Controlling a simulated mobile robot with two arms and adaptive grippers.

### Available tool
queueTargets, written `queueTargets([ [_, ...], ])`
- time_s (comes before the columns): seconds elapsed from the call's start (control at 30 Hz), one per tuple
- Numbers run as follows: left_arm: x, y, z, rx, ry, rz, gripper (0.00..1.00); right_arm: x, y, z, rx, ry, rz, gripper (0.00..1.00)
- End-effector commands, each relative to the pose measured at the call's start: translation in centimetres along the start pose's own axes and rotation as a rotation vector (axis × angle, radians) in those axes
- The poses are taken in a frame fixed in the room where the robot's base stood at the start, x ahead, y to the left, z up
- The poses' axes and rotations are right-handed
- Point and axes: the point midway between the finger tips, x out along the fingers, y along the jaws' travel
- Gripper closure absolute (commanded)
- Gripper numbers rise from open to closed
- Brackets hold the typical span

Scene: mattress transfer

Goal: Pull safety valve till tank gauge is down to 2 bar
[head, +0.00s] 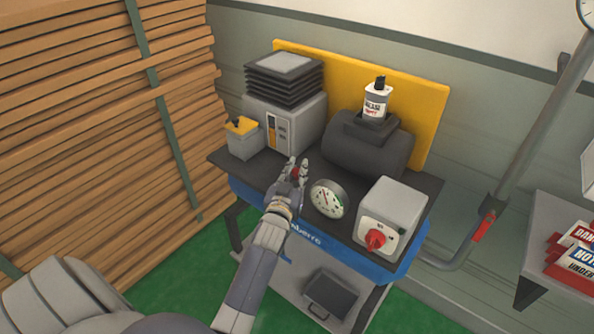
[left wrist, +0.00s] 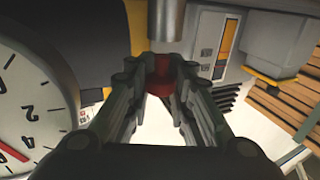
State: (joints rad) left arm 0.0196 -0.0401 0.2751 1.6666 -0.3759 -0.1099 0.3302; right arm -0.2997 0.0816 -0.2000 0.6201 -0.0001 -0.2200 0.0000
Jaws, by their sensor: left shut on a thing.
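My left gripper (head: 297,172) reaches over the compressor bench and is shut on a small red part, the safety valve's pull (head: 294,174). In the left wrist view the red pull (left wrist: 160,86) shows between the two dark fingers (left wrist: 162,95), below a grey metal cylinder. The round white tank gauge (head: 329,199) stands just right of the gripper. Part of its dial (left wrist: 35,95) shows at the left of the left wrist view with a red needle, but I cannot tell the exact reading. My right gripper is not in view.
A grey box with a red knob (head: 375,240) stands right of the gauge. Behind are a dark tank (head: 365,150) with a white bottle (head: 376,102), and a grey ribbed unit (head: 285,110). Stacked planks (head: 90,110) stand left. A pipe with a red handle (head: 484,227) is at right.

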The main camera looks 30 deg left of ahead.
Motion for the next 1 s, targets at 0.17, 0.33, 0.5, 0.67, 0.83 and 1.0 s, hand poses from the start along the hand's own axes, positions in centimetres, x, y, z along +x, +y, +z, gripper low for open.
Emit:
queueTargets([
  [0.17,-0.1,0.0,0.0,0.000,-0.001,0.000,1.00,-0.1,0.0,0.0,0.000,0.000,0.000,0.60],
  [0.33,-0.1,0.0,0.0,0.000,0.000,0.001,0.63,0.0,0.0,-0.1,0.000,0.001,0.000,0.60],
  [0.5,-0.1,0.0,0.0,0.000,0.000,0.001,0.59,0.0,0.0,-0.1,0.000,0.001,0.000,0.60],
  [0.67,-0.1,0.0,0.0,0.000,0.000,0.000,0.59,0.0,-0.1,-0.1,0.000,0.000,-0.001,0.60],
  [0.83,-1.0,0.0,0.0,0.000,-0.001,0.001,0.59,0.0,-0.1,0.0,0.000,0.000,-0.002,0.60],
  [1.0,-3.8,0.0,0.1,-0.001,-0.003,0.001,0.59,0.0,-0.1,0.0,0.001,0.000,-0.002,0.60],
])
